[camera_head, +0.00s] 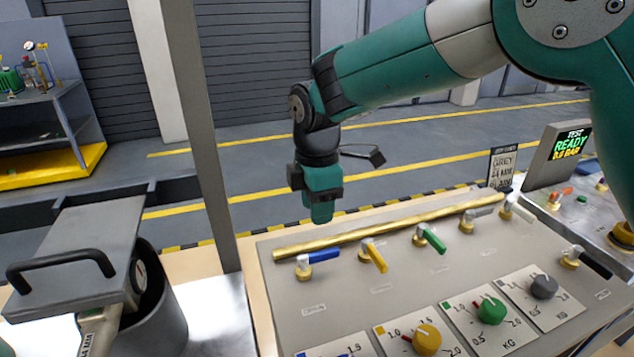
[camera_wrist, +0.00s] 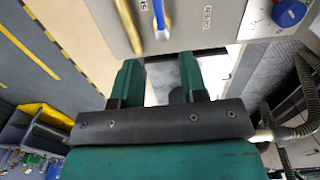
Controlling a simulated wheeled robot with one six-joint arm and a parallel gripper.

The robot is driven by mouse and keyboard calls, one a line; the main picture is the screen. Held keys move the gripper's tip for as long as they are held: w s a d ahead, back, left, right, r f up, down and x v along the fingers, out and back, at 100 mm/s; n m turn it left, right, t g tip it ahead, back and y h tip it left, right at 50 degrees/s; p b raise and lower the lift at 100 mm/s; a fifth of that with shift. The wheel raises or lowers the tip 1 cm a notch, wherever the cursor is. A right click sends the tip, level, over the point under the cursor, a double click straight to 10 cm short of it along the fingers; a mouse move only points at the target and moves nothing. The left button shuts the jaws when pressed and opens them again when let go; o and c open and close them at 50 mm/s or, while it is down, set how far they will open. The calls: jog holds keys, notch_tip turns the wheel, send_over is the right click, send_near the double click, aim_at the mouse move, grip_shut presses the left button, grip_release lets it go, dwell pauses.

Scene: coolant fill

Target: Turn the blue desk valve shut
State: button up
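The blue desk valve (camera_head: 323,255) is a blue lever on a brass stem at the left end of a grey sloped panel. Its lever points right, roughly along the brass pipe behind it. It also shows in the wrist view (camera_wrist: 159,12) at the top, beyond the fingertips. My gripper (camera_head: 321,215) hangs pointing down above the pipe, behind the blue lever and apart from it. In the wrist view my gripper (camera_wrist: 161,70) has its two green fingers spread with nothing between them.
Beside it stand a yellow lever (camera_head: 378,258), a green lever (camera_head: 434,238) and grey ones. The brass pipe (camera_head: 390,226) runs along the panel's back. Dials sit in front, including a blue knob (camera_wrist: 289,13). A metal bin (camera_head: 160,315) stands left of a grey post (camera_head: 203,130).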

notch_tip(320, 180, up, 6)
jog(key=shift+r, duration=0.1)
dwell(0.4)
jog(key=s+d+r+m+y, duration=0.2)
jog(key=s+d+r+m, duration=0.1)
jog(key=s+d+m, duration=0.7)
jog(key=s+d+f+m+y, duration=0.1)
jog(key=s+d+m, duration=0.1)
jog(key=s, duration=0.5)
jog(key=s+d+f+m+y, duration=0.1)
jog(key=s+d+m, duration=0.2)
jog(key=s, duration=0.4)
jog(key=shift+s+d, duration=0.35)
jog(key=shift+d, duration=0.35)
jog(key=shift+s, duration=0.1)
